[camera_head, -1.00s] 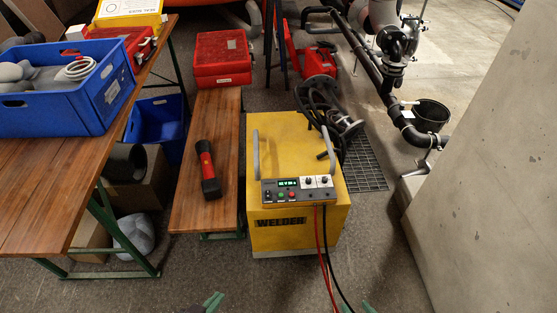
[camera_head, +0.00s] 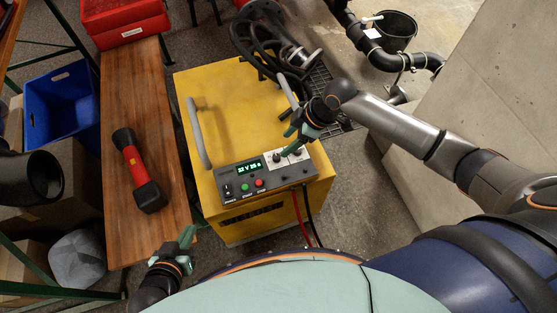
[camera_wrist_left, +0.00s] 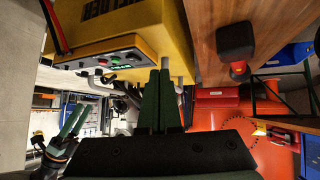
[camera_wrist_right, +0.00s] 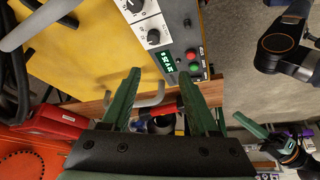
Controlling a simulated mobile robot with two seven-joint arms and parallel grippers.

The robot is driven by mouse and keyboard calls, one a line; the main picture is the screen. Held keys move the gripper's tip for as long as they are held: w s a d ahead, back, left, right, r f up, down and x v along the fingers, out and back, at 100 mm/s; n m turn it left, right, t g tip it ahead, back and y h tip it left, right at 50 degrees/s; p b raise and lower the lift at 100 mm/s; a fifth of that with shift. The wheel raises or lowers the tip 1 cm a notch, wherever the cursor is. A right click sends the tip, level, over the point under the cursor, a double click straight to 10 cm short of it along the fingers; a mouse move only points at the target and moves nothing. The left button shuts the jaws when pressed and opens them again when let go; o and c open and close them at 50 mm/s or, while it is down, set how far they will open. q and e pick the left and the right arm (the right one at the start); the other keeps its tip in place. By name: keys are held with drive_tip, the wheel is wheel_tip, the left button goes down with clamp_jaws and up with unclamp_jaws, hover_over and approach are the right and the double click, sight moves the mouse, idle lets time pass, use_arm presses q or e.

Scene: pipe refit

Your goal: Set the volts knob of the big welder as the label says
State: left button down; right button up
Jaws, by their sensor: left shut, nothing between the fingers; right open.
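The big yellow welder (camera_head: 240,110) stands on the floor in the middle of the head view. Its grey front panel (camera_head: 235,182) carries a lit green display (camera_head: 249,167), buttons and two dark knobs on white plates. I cannot surely read the display or the knob markings. My right gripper (camera_head: 291,137) is open above the knobs, with nothing between its fingers. The right wrist view shows one knob (camera_wrist_right: 154,37) beyond the fingertips (camera_wrist_right: 160,73) and another at the top edge (camera_wrist_right: 134,5). My left gripper (camera_head: 188,236) is shut and empty, in front of the welder's left corner.
A wooden bench (camera_head: 150,90) with a red and black tool (camera_head: 135,165) stands left of the welder. Two curved handles rise from the welder's top, one (camera_head: 198,135) on the left. Red and black cables hang from its front. A concrete wall (camera_head: 460,120) is at the right.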

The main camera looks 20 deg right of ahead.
sight(277, 157)
drive_tip(key=shift+n+g, duration=0.3)
drive_tip(key=shift+n, duration=0.2)
drive_tip(key=w+f+b, duration=0.1)
drive_tip(key=f, duration=0.2)
drive_tip(key=a+f+b, duration=0.1)
drive_tip(key=f, duration=0.2)
drive_tip(key=w+f+b, duration=0.1)
drive_tip(key=f+b, duration=0.1)
drive_tip(key=f, duration=0.1)
drive_tip(key=shift+w+a+f, duration=0.3)
use_arm(q)
drive_tip(key=shift+s+a+f, duration=0.15)
drive_tip(key=shift+s+f, duration=0.05)
drive_tip(key=shift+f, duration=0.8)
drive_tip(key=shift+s+a+f, duration=0.1)
drive_tip(key=shift+s+f, duration=0.1)
drive_tip(key=shift+f, duration=0.8)
use_arm(e)
drive_tip(key=shift+w+a+f, duration=0.1)
drive_tip(key=shift+a+f, duration=0.1)
drive_tip(key=shift+f, duration=0.3)
drive_tip(key=shift+c, duration=0.4)
use_arm(q)
drive_tip(key=shift+w+r, duration=0.1)
drive_tip(key=shift+w, duration=0.15)
use_arm(e)
clamp_jaws()
